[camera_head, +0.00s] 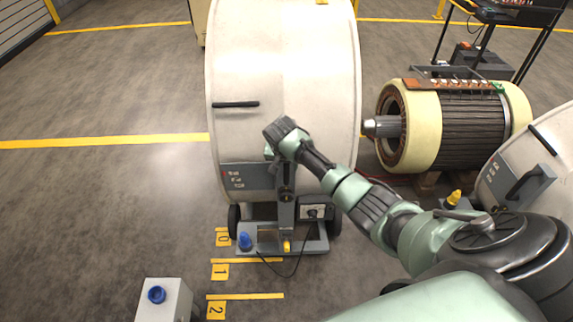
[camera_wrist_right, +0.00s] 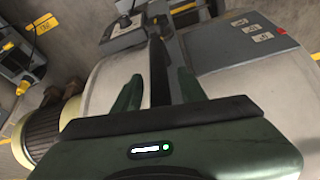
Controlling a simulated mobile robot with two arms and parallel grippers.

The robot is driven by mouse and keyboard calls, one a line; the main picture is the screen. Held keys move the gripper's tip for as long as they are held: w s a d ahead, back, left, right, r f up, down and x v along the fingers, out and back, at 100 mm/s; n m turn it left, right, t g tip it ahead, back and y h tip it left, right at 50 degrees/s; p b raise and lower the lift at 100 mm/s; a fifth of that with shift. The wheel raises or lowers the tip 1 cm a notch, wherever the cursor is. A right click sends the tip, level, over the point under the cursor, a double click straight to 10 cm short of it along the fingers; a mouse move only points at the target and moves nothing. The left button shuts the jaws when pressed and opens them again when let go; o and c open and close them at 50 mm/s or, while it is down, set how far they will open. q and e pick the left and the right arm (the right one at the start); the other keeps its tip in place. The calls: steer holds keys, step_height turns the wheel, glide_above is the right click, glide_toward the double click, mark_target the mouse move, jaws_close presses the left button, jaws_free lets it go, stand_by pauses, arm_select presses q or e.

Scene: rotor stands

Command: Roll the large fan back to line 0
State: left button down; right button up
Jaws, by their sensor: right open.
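The large fan (camera_head: 285,65) is a big white drum on a wheeled grey base (camera_head: 310,247). The base's front edge is close to the yellow line 1 (camera_head: 250,261). Line 0 (camera_head: 222,229) shows only at its left end; the fan covers the rest. My right gripper (camera_head: 279,172) is at the front of the drum, above the base's upright post. In the right wrist view my fingers (camera_wrist_right: 160,92) are open, one on each side of a dark upright bar (camera_wrist_right: 159,72). I cannot tell whether they touch it. My left gripper is out of view.
Line 2 (camera_head: 245,296) lies nearer me. A grey box with a blue button (camera_head: 157,295) stands at the lower left. A large motor (camera_head: 460,130) and another white drum (camera_head: 540,165) stand on the right. The floor at left is clear.

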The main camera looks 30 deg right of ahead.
jaws_close()
stand_by(1.3)
